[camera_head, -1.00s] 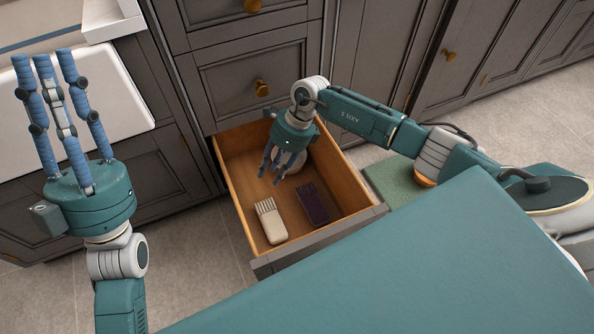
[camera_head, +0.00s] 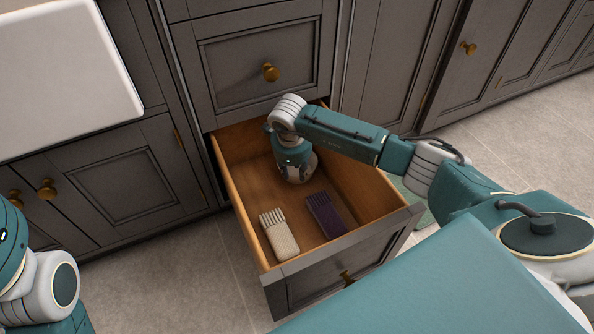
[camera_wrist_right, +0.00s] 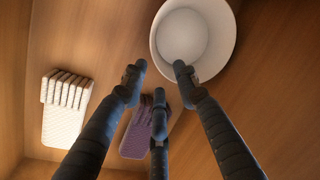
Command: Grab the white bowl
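The white bowl (camera_wrist_right: 215,68) shows at the top of the right wrist view, its round mouth facing the camera, inside the open drawer. My right gripper (camera_wrist_right: 158,82) has its three dark fingers spread apart and empty. The tip of one finger overlaps the bowl's near rim in that view; I cannot tell whether it touches. In the head view my right gripper (camera_head: 295,172) reaches down into the back of the drawer and hides most of the bowl. Of my left gripper only a bit of its body (camera_head: 9,240) shows at the left edge; its fingers are outside the picture.
The wooden drawer (camera_head: 236,202) stands open, with walls around the gripper. A white brush (camera_head: 280,236) and a purple brush (camera_head: 325,215) lie at its front. A white sink (camera_head: 65,75) is at upper left.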

